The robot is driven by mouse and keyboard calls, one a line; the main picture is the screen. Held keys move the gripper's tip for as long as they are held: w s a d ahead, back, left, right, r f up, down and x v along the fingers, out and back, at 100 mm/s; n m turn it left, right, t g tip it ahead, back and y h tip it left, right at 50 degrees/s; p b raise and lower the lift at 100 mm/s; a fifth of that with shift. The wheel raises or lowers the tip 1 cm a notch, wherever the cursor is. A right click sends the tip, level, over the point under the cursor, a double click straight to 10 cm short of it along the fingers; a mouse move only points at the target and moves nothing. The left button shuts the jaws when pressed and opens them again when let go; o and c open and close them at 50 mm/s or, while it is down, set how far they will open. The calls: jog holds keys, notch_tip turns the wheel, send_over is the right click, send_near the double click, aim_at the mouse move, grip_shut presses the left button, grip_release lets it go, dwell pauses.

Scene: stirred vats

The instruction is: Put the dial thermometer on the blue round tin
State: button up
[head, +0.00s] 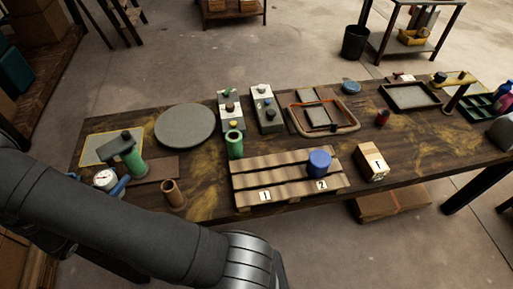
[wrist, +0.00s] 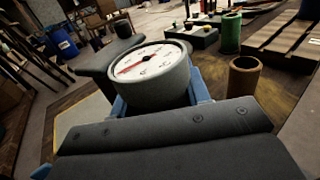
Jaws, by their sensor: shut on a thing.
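The dial thermometer (head: 104,179) has a white face with red markings and a grey round case. It shows large in the wrist view (wrist: 152,75), face up and tilted. My gripper (wrist: 160,98) has blue jaws shut on its case; in the head view the gripper (head: 118,187) is at the table's left front, partly hidden by my arm. I cannot tell whether the thermometer clears the table. A blue round tin (head: 319,164) stands on the slatted wooden rack (head: 280,178), near label 2, well to the right of my gripper. Nothing is seen on its top.
A numbered box (head: 371,164) is right of the rack. A flat blue round item (head: 351,87) lies farther back.

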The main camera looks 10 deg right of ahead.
jog(key=w+d+r+m+g+h, duration=0.2)
jog(key=w+d, duration=0.3)
jog(key=d, duration=0.4)
jog(key=w+d+r+m+g+h, duration=0.25)
jog(key=w+d, duration=0.25)
jog(key=d, duration=0.5)
jog(key=d+r+m+g+h, duration=0.25)
jog(key=d+g, duration=0.25)
jog(key=d, duration=1.3)
jog(key=s+d+r+m+g, duration=0.1)
jog(key=s+d+m+g, duration=0.2)
jog(key=d, duration=0.6)
jog(key=s+d+r+m+g, duration=0.25)
jog(key=s+d, duration=0.25)
jog(key=d, duration=0.5)
jog(key=s+d+r+m+g+y, duration=0.1)
jog(key=s+d+m+g, duration=0.35)
jog(key=s+d, duration=0.8)
jog(key=n+g, duration=0.2)
send_over(326, 158)
notch_tip(326, 158, down, 7)
jog(key=shift+r, duration=0.15)
jog(key=shift+f, duration=2)
jog(key=shift+f, duration=0.1)
